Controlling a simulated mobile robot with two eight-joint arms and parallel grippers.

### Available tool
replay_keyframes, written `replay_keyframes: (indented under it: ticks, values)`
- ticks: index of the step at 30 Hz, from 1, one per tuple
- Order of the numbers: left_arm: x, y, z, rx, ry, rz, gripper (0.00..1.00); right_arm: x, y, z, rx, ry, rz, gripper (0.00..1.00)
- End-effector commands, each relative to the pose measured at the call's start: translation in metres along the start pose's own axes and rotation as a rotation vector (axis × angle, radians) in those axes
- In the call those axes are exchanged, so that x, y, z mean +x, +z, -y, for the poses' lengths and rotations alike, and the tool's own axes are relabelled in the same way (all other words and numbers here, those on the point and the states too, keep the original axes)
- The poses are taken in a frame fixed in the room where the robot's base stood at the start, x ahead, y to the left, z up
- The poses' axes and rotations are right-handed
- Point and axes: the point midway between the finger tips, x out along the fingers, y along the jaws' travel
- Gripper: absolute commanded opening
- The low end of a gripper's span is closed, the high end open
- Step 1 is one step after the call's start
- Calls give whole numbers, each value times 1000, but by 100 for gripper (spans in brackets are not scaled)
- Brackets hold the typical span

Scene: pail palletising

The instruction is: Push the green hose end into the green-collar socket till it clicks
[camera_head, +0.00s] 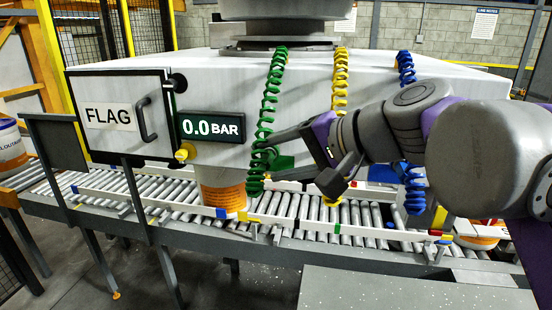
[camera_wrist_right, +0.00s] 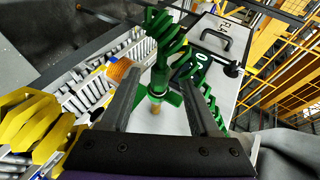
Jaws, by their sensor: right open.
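The green coiled hose (camera_head: 271,90) hangs from the top of the white machine down its front. My right gripper (camera_head: 264,158) reaches in from the right at the hose's lower part. In the right wrist view its open fingers (camera_wrist_right: 160,72) stand on either side of the green hose end (camera_wrist_right: 158,84), with gaps visible. A brass-coloured tip (camera_wrist_right: 156,109) shows below the hose end. A green block (camera_head: 281,162) shows between the fingers in the head view; I cannot tell whether it belongs to the hose end or the socket. No green-collar socket is clearly visible. My left gripper is out of view.
A yellow hose (camera_head: 340,80) and a blue hose (camera_head: 405,68) hang to the right. A display (camera_head: 211,126) reads 0.0 BAR beside the FLAG cabinet door (camera_head: 120,115). A pail (camera_head: 222,190) stands on the roller conveyor (camera_head: 290,205) below.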

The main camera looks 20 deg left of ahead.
Motion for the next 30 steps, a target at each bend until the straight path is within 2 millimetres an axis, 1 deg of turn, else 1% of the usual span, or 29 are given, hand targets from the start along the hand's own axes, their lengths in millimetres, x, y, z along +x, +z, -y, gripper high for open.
replay_keyframes:
  ticks: [5, 8, 11, 18, 21, 25, 30]
  values:
    - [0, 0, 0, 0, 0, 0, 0, -2, 0, 0, 0, 0, 0, 62]
    - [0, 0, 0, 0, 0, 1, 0, -10, 0, 0, 1, 1, -1, 62]
    - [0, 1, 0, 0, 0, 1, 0, -26, -1, -1, 2, 1, -3, 62]
    - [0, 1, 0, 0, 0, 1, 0, -76, -1, -1, 2, 1, -4, 62]
    - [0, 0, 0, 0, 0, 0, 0, -91, -1, -1, 2, 1, -4, 62]
    - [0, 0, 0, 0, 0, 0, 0, -104, 0, 0, 1, 1, -2, 62]
    - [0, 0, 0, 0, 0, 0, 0, -109, 0, 0, 0, 0, 0, 62]
